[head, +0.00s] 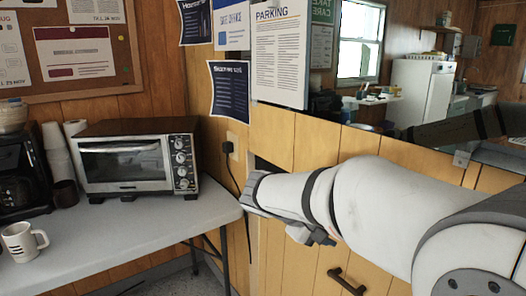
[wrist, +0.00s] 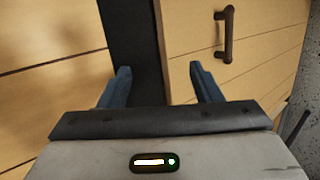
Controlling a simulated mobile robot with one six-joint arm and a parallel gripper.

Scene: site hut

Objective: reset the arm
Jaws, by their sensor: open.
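My gripper (wrist: 163,86) shows in the wrist view with its two blue fingers wide apart and nothing between them. It faces pale wooden panels and a dark upright strip (wrist: 135,45) that shows between and beyond the fingers. A brown handle (wrist: 227,35) on a wooden front is just beyond the right finger, apart from it. In the head view my arm reaches in from the right across the wooden cupboard front (head: 297,258); the fingers cannot be made out clearly there.
A grey table (head: 125,235) at left bears a toaster oven (head: 122,160), a coffee machine (head: 22,180) and a white mug (head: 22,241). A power cord (head: 237,180) hangs beside the table's right end. The cupboard handle (head: 345,281) sits below my arm. A white fridge (head: 422,90) stands far back.

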